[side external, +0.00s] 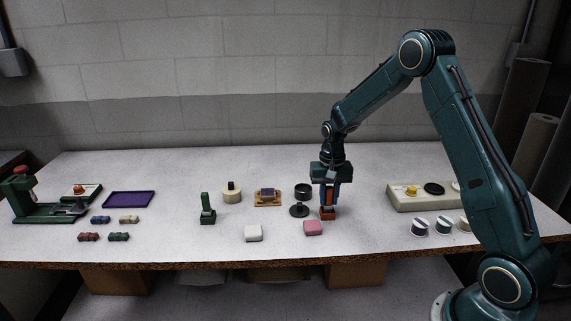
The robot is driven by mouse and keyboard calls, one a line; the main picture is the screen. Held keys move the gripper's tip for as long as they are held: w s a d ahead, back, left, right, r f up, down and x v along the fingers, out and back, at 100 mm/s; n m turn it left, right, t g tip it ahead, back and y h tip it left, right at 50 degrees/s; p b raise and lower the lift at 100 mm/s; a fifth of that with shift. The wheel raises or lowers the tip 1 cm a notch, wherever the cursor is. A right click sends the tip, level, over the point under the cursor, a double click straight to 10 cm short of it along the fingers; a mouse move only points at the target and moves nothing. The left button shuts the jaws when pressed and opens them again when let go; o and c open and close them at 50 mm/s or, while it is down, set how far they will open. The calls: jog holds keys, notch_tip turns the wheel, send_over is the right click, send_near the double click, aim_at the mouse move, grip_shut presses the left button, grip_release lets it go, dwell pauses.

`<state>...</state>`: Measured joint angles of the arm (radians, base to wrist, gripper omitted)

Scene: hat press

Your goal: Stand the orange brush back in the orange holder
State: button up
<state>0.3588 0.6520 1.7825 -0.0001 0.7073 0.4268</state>
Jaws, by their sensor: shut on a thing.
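Only a small part of the brush shows between the fingers. The orange holder (328,213) stands on the table directly below the fingers. The brush's lower end is at or just above the holder's top; at this size I cannot tell whether it is inside. The brush looks upright.
A beige panel (404,200) is at right.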

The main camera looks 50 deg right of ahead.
jog(key=shift+f, duration=0.2)
jog(key=shift+f, duration=0.15)
jog(key=o, duration=0.9)
notch_tip(320, 180, up, 12)
jog(key=shift+r, duration=0.2)
dwell(0.8)
